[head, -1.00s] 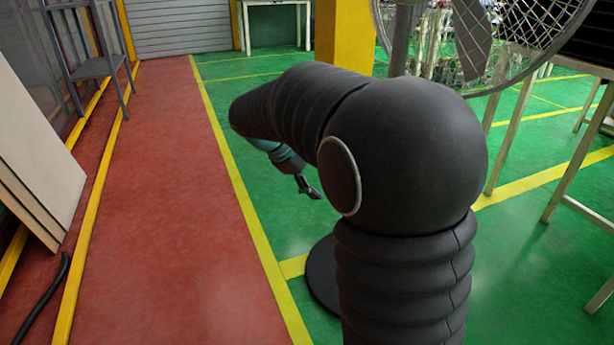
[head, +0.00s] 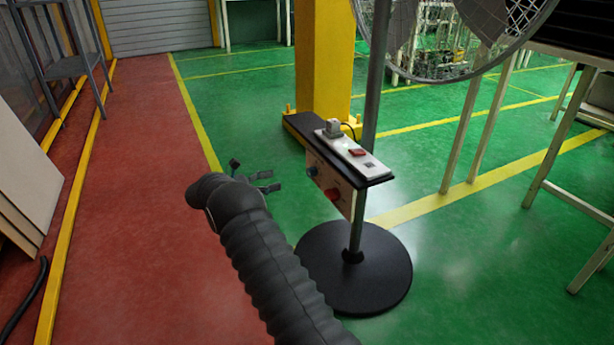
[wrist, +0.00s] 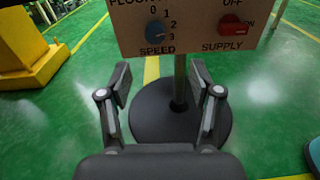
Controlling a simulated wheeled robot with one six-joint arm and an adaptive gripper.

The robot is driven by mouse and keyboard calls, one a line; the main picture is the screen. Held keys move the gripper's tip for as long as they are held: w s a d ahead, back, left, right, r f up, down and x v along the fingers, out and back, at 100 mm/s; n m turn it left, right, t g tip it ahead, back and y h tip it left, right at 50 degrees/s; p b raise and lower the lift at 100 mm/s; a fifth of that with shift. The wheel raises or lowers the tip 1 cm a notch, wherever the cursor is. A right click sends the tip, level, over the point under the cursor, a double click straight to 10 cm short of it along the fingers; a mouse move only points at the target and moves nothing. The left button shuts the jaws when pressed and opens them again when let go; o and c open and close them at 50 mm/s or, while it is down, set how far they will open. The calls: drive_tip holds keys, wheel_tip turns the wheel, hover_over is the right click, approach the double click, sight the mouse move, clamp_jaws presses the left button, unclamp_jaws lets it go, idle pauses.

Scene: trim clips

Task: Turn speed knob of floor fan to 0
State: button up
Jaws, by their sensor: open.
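The floor fan (head: 470,35) stands on a grey pole with a round black base (head: 375,285). A pale control panel (head: 338,201) is fixed on the pole; it also fills the top of the wrist view (wrist: 195,30). The blue speed knob (wrist: 156,31) sits at the panel's left above "SPEED", with marks 0 to 3 around it. It shows small in the head view (head: 312,171). I cannot tell which mark it points at. My gripper (wrist: 160,74) is open and empty, below and apart from the knob. In the head view my gripper (head: 252,174) is left of the panel.
A red supply knob (wrist: 233,25), marked OFF and ON, is right of the speed knob. A shelf above the panel (head: 365,165) carries a plug and a red switch. A yellow pillar (head: 323,60) stands behind. Tables stand at the right. The red walkway (head: 130,200) is clear.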

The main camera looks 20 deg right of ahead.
sight(308, 173)
drive_tip(key=shift+n+h, duration=0.3)
drive_tip(key=d, duration=0.4)
drive_tip(key=w+d+f, duration=0.1)
drive_tip(key=d, duration=0.8)
drive_tip(key=shift+w+d+f, duration=0.15)
drive_tip(key=shift+f, duration=0.25)
drive_tip(key=c, duration=1.1)
